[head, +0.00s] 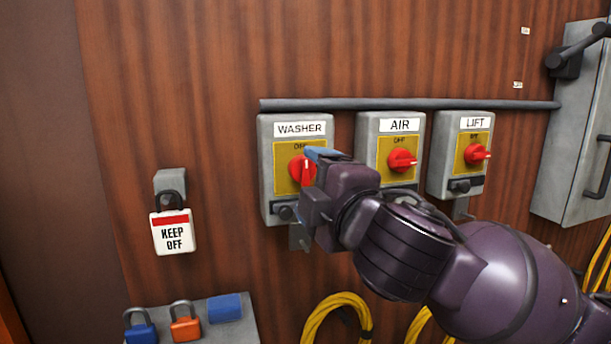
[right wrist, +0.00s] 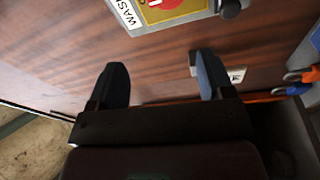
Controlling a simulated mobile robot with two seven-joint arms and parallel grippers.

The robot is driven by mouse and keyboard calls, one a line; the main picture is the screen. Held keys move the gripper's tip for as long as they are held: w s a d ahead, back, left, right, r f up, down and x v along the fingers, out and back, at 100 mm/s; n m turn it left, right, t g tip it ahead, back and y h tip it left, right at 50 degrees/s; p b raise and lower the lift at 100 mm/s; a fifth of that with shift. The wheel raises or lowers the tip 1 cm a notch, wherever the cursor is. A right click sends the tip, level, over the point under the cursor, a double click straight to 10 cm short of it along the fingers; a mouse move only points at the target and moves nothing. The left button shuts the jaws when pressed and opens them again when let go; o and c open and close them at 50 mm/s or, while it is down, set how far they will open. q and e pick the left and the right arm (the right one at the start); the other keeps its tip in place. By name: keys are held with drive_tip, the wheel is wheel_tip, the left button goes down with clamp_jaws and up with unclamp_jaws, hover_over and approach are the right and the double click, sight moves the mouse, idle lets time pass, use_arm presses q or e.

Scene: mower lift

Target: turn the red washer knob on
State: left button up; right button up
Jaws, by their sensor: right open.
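The red washer knob (head: 302,170) is on a yellow plate of the grey WASHER switch box (head: 268,207) on the wall. Its white mark stands about upright, below the OFF lettering. In the right wrist view the knob (right wrist: 163,3) is cut off at the top edge. My right gripper (head: 322,153) is in front of the right part of the box and hides part of it. The right wrist view shows its two blue fingers (right wrist: 163,82) wide apart with nothing between them. I cannot tell if a finger touches the knob. My left gripper is not in view.
The AIR box (head: 367,132) and LIFT box (head: 447,183), each with a red knob, are to the right. A grey pipe (head: 420,104) runs above. A KEEP OFF padlock (head: 173,232) hangs at left. Padlocks sit on a shelf (head: 240,325) below. A grey cabinet (head: 575,150) stands far right.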

sight(306, 172)
drive_tip(key=w+h, duration=0.1)
drive_tip(key=w, duration=0.2)
drive_tip(key=w+a+f, duration=0.1)
drive_tip(key=w, duration=0.2)
drive_tip(key=w+h, duration=0.1)
drive_tip(key=w, duration=0.3)
drive_tip(key=shift+a+f+h+p, duration=0.15)
drive_tip(key=shift+h+p, duration=0.15)
drive_tip(key=c, duration=0.9)
